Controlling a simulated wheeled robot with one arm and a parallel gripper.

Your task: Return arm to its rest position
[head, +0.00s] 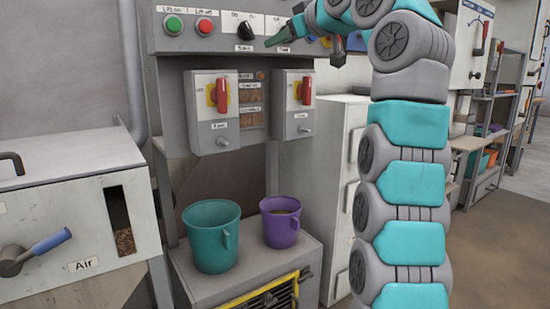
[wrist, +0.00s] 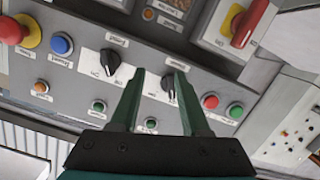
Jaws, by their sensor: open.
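My gripper (wrist: 160,105) is open and empty in the wrist view, its two dark green fingers spread in front of the control panel (wrist: 78,75). A black selector knob (wrist: 168,86) shows between the fingertips, and another black knob (wrist: 110,64) is just left of them. I cannot tell whether the fingers touch the panel. In the head view my gripper (head: 268,44) points left at the panel, close to the black knob (head: 246,30). My teal and grey arm stands at the right and reaches up and left to the panel.
A teal bucket (head: 211,238) and a purple bucket (head: 281,222) with brown contents stand on a grey platform (head: 245,270) below two boxes with red handles (head: 222,97). A bin with a blue-handled lever (head: 50,243) is at left. Floor (head: 500,250) is clear at right.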

